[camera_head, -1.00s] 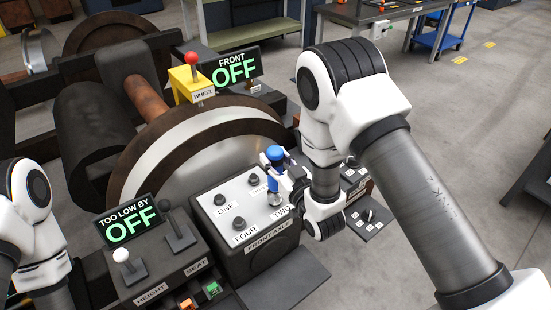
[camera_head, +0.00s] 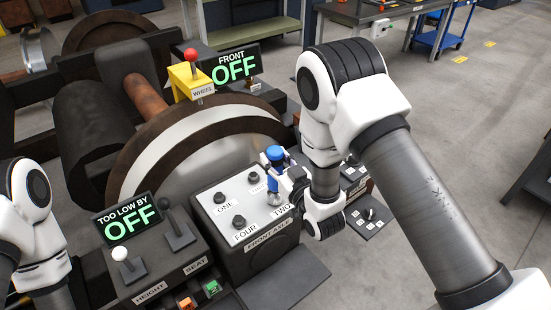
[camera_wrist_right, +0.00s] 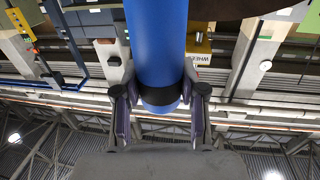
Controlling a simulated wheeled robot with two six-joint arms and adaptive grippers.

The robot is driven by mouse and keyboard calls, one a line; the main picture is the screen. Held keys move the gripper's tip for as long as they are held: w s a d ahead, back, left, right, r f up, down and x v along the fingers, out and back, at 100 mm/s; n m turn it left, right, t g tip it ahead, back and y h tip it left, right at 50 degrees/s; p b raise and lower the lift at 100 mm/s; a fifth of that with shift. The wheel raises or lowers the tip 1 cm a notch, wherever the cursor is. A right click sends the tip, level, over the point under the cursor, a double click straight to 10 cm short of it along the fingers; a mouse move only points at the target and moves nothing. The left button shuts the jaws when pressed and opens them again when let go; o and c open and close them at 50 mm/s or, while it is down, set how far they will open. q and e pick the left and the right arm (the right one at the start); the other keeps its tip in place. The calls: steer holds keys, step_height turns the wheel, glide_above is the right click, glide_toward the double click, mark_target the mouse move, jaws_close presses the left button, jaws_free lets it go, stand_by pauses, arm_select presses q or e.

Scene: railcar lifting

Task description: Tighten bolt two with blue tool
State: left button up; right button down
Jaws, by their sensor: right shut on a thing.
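The blue tool (camera_head: 272,168) stands upright over the bolt plate, its lower end at the place marked TWO. It fills the middle of the right wrist view as a thick blue cylinder (camera_wrist_right: 157,45) with a dark band. My right gripper (camera_head: 287,183) is shut on the blue tool, with one finger on each side of it in the wrist view (camera_wrist_right: 160,98). Bolt two is hidden under the tool. The light plate (camera_head: 238,204) carries other dark bolts, marked ONE (camera_head: 220,197) and FOUR (camera_head: 239,221). Only part of my left arm shows at the left edge; its gripper is out of view.
A FRONT sign (camera_head: 235,67) and a TOO LOW BY sign (camera_head: 130,219) both read OFF. A lever box (camera_head: 160,262) stands left of the plate. A yellow WHEEL block (camera_head: 189,83) with a red knob sits behind, by the large wheel (camera_head: 190,140).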

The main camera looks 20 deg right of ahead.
mark_target(275, 150)
steer(key=shift+f+b, duration=0.65)
steer(key=shift+f, duration=0.15)
stand_by(0.5)
steer(key=shift+r, duration=0.1)
stand_by(0.9)
steer(key=shift+r+p, duration=2.5)
steer(key=shift+r, duration=0.95)
